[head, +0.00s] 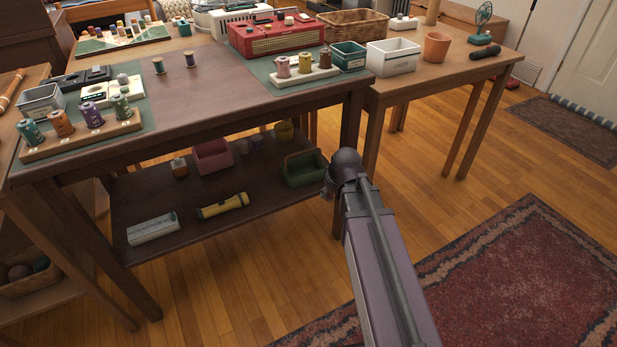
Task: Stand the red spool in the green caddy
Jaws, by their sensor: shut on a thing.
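A green open container (305,168) sits on the lower shelf of the brown table, just left of the end of my arm; it looks like the green caddy. A smaller dark green bin (348,55) stands on the tabletop at the right. I cannot make out a clearly red spool. A rack at the table's right end holds a pink spool (283,68), a beige spool (305,64) and a brownish spool (325,58). My arm rises from the bottom right to a dark joint beside the table's right front leg. My gripper cannot be made out beyond that joint.
The lower shelf (165,195) also holds a pink bin (212,156), a yellow flashlight (223,206) and a white box (152,229). A spool rack (80,138) stands at the table's left. The table leg (352,125) is close to my arm. Open floor lies right.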

